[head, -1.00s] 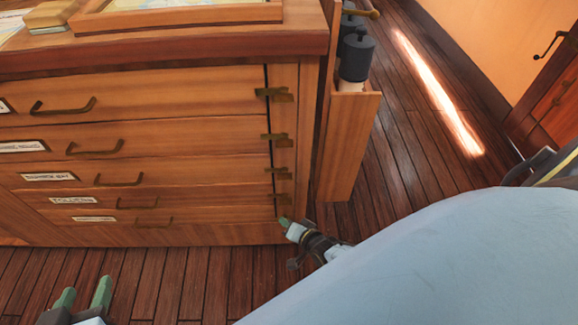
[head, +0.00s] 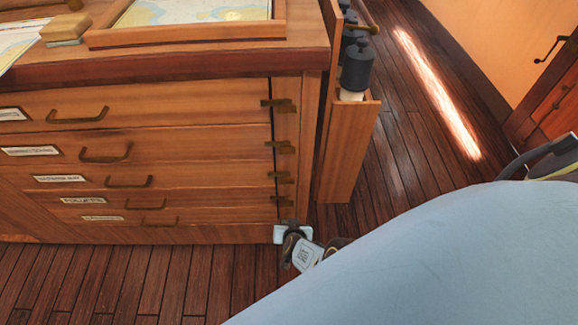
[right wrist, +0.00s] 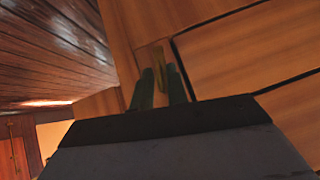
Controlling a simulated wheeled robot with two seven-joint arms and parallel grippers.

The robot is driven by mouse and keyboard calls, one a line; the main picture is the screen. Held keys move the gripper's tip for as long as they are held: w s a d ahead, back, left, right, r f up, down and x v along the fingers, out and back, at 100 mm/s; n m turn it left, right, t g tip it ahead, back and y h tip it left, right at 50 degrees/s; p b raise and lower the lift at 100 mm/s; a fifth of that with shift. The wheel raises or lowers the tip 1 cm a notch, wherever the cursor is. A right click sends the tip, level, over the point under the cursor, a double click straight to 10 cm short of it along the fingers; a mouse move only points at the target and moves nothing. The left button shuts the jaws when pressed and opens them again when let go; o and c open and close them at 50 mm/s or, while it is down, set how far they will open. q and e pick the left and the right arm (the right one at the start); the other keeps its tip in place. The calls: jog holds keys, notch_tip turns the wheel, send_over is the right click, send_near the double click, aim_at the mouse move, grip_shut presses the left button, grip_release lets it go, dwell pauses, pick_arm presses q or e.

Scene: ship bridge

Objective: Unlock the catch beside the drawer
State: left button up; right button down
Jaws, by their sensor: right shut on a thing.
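A wooden chest (head: 150,235) of several drawers has a brass catch beside each drawer, on its right edge. The upper catches, such as the top one (head: 278,103), lie sideways across the gap between drawers and post. My right gripper (head: 291,227) is at the lowest catch, beside the bottom drawer (head: 200,217), and mostly covers it in the head view. In the right wrist view, the green fingers of my right gripper (right wrist: 161,80) are on either side of that brass catch (right wrist: 159,62), shut on it. My left gripper is out of view.
A chart in a wooden frame (head: 190,37) and a small block (head: 66,30) lie on the chest top. A narrow wooden box with dark cylinders (head: 356,68) stands at the chest's right side. Plank floor (head: 420,150) is clear to the right.

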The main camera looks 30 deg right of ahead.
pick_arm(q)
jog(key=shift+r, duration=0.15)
pick_arm(e)
jog(key=shift+w+r+n+g+h, duration=0.1)
jog(key=shift+w+n+g+h, duration=0.2)
jog(key=shift+n+g+h, duration=0.15)
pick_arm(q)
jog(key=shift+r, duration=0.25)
pick_arm(e)
jog(key=shift+h, duration=0.25)
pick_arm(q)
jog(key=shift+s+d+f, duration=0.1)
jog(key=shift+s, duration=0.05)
pick_arm(e)
jog(key=shift+w+d+r, duration=0.1)
jog(key=c, duration=1.6)
grip_release()
jog(key=shift+c, duration=0.2)
jog(key=shift+o, duration=0.2)
jog(key=shift+s, duration=0.3)
